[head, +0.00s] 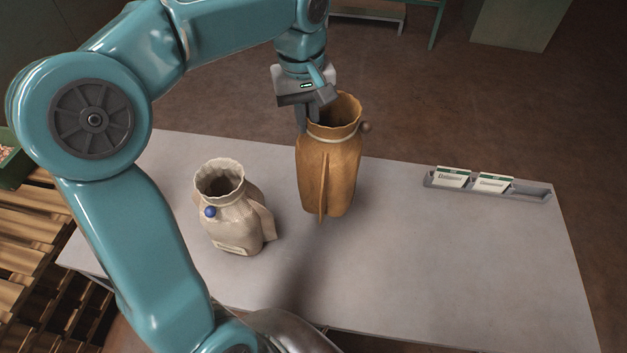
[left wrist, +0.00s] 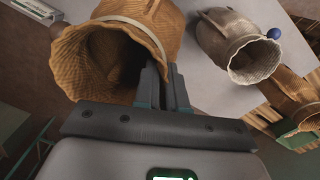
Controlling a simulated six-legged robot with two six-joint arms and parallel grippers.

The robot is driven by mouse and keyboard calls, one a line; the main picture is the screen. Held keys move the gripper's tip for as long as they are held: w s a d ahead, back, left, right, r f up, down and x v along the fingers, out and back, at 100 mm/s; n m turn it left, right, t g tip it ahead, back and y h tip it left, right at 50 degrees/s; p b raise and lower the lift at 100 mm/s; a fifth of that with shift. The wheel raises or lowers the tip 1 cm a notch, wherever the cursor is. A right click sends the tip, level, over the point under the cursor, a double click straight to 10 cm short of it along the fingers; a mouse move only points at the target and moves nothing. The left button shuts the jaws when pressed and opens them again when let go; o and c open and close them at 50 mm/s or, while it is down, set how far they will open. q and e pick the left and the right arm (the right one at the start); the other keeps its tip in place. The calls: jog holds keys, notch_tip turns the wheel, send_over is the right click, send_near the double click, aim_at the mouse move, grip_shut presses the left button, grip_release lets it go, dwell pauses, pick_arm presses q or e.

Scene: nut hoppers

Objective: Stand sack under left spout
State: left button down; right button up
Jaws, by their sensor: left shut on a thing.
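A brown sack (head: 330,175) with an open mouth, a pale tie band and a brown bead is at the table's back middle. My left gripper (head: 304,118) is shut on the left side of its rim. In the left wrist view the fingers (left wrist: 163,85) pinch the rim of the brown sack (left wrist: 140,25). The sack is upright; whether its base touches the table I cannot tell. A cream sack (head: 238,225) with a blue bead stands open on the table to its left and nearer. No spout is in view. My right gripper is not in view.
The grey table (head: 450,260) is clear at the front right. A grey holder with two cards (head: 487,186) lies at its right back. A wooden pallet (head: 25,225) and a green bin (head: 12,165) are left of the table.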

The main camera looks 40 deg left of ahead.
aim_at(309, 169)
pick_arm(q)
notch_tip(309, 169, down, 14)
jog(key=shift+d, duration=0.15)
jog(key=shift+s+f, duration=0.1)
jog(key=shift+f+b, duration=0.15)
jog(key=shift+b, duration=0.25)
jog(key=c, duration=1.2)
grip_release()
